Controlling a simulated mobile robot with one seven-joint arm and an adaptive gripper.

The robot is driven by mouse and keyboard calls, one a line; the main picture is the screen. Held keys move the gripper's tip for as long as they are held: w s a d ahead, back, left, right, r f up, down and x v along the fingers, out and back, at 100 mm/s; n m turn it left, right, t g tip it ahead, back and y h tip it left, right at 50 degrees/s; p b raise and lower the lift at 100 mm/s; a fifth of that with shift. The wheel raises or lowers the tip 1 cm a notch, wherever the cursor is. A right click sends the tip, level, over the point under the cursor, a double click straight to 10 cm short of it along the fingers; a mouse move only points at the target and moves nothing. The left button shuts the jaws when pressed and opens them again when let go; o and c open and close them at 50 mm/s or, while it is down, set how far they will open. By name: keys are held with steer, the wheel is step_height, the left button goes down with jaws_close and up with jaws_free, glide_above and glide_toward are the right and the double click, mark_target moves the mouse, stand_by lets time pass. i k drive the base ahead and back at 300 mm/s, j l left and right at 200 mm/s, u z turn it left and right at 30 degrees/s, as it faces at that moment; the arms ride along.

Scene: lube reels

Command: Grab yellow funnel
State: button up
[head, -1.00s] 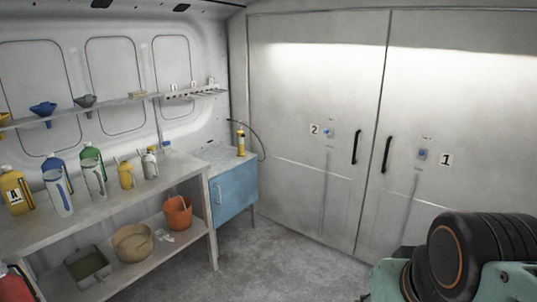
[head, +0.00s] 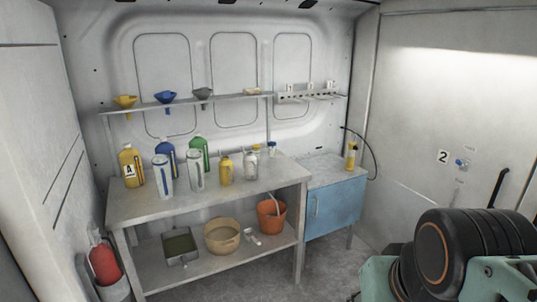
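The yellow funnel (head: 124,102) sits at the left end of the narrow wall shelf (head: 142,106), its spout pointing down below the shelf. A blue funnel (head: 165,98) and a grey funnel (head: 203,93) sit to its right on the same shelf. Part of my arm, dark and pale green, shows at the lower right, far from the funnels. My gripper's fingers are not in view.
Below the shelf, a metal workbench (head: 130,210) holds several bottles and jugs, including a yellow jug (head: 131,165) marked A. A blue cabinet (head: 336,208) stands to its right. A red extinguisher (head: 104,262) stands at the lower left. Some floor (head: 325,268) is clear at the front right.

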mark_target(126, 102)
steer(key=i+u, duration=0.2)
steer(key=u, duration=0.15)
steer(key=i+l+u, duration=0.1)
steer(key=u, duration=0.25)
steer(key=i+l+u, duration=0.15)
steer(key=u, duration=0.2)
steer(key=i+l+u, duration=0.5)
steer(key=i+l+z, duration=0.2)
steer(key=i, duration=0.3)
steer(key=i+l+z, duration=0.2)
steer(key=i, duration=0.3)
steer(key=l, duration=0.1)
